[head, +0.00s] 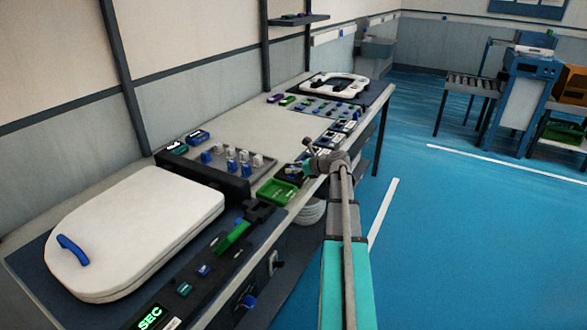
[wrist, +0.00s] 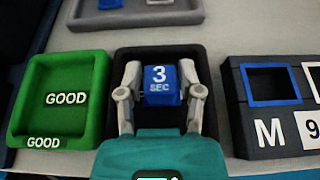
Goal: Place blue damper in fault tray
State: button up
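The blue damper (wrist: 160,84), a small block marked "3 SEC", sits between the two fingertips of my gripper (wrist: 161,82) in the wrist view. Both fingers appear to touch its sides. The damper and fingers are over a dark tray (wrist: 124,53), inside its outline. I cannot tell whether the damper touches the tray floor. The tray's front label is hidden behind my gripper body. In the head view my gripper (head: 303,164) is over the bench near the green tray, and the damper cannot be made out there.
A green tray (wrist: 69,58) marked "GOOD" stands left of the dark tray. A dark panel (wrist: 240,110) with a blue-framed slot and "M 9" stands close on the right. In the head view, a toilet lid (head: 150,225) and a rack of dampers (head: 205,172) lie to the left.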

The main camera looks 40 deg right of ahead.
jog(key=shift+o, duration=1)
jog(key=shift+r, duration=0.15)
jog(key=shift+r, duration=0.1)
jog(key=p+v, duration=0.5)
jog(key=v, duration=0.7)
